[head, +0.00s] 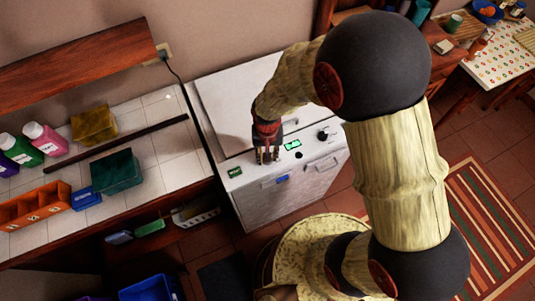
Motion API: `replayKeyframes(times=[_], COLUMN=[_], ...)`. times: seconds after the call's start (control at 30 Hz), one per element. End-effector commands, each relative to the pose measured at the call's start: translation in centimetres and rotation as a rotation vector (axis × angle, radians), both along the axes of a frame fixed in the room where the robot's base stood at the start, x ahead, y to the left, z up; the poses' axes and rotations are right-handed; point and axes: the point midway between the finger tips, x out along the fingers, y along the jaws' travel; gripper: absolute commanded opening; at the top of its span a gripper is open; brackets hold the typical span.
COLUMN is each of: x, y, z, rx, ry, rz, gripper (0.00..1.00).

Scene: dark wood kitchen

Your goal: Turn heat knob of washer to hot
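The white washer (254,205) stands against the wall, with its control panel along the front top edge. A larger black knob (322,135) sits at the panel's right end, and a smaller dark knob (298,155) is nearer the middle. I cannot read any heat marking or setting. A lit green display (293,145) is between them and my gripper. My gripper (267,158) points down over the panel, left of the display and both knobs. It is too small to tell whether its fingers are open or shut, and the panel behind it is hidden.
A tiled counter (150,150) on the left holds bottles (45,138), an orange crate (38,208) and boxes. A wooden shelf (80,68) hangs above it. A blue bin (150,288) is on the floor. A striped rug (490,215) lies at the right.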

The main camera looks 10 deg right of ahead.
Motion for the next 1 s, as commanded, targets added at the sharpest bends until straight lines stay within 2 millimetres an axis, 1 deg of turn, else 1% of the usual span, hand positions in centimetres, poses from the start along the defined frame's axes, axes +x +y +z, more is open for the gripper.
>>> replayKeyframes(times=[0.13, 0.33, 0.83, 0.87, 1.0], x=[-0.03, -0.01, 0.03, 0.03, 0.03], y=[0.03, 0.04, 0.06, 0.06, 0.05], z=[0.02, 0.01, 0.00, 0.00, 0.01], rx=[0.000, 0.000, 0.001, 0.001, 0.001], ry=[0.001, 0.000, -0.001, -0.001, -0.001], rz=[-0.069, -0.124, -0.141, -0.141, -0.141], gripper=[0.02, 0.02, 0.02, 0.28, 0.36])
